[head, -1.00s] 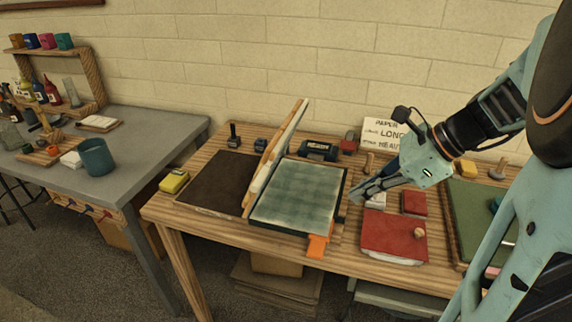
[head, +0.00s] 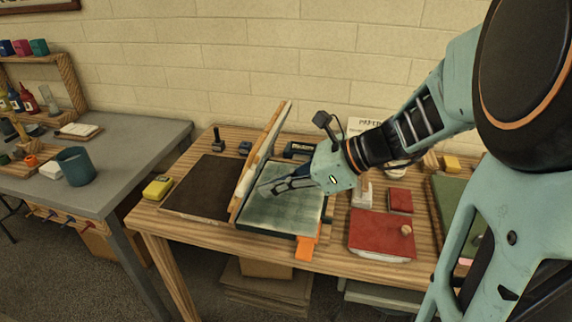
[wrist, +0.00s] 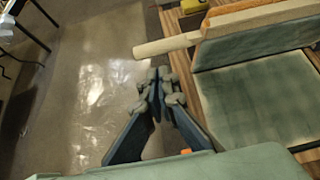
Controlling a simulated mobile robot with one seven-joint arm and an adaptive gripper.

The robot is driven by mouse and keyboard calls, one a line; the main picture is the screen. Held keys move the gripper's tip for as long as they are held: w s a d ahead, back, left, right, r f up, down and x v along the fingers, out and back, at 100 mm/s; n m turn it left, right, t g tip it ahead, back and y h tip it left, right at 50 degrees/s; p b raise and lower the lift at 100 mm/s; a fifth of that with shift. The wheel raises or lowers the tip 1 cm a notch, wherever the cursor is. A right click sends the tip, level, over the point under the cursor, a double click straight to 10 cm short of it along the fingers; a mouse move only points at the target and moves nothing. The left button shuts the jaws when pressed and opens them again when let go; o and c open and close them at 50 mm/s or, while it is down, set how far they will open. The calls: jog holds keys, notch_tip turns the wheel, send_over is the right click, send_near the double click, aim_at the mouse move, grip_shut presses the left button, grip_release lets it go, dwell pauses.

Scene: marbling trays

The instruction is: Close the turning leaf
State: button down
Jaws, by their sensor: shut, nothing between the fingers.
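The turning leaf (head: 260,155) is a thin wood-edged panel standing tilted up between a dark brown board (head: 205,185) and a flat green panel (head: 283,213). In the wrist view the leaf (wrist: 250,48) shows its green face, and a pale wooden handle (wrist: 167,45) sticks out to the left. The green panel also lies at the right of the wrist view (wrist: 260,105). My gripper (head: 266,188) is shut and empty, above the green panel and close to the leaf's right side. In the wrist view its fingertips (wrist: 160,84) are below the handle, apart from it in the picture.
An orange tab (head: 305,247) sticks out at the green panel's front edge. A red book (head: 380,232) and a smaller red block (head: 400,201) lie to the right. A yellow block (head: 157,188) sits at the left. Open floor (wrist: 85,90) shows past the table edge.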

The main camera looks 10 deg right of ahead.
jog(key=shift+w+a+r, duration=0.15)
jog(key=shift+a, duration=0.3)
jog(key=shift+w+a+r, duration=0.1)
jog(key=shift+w+a, duration=0.05)
jog(key=shift+a, duration=0.3)
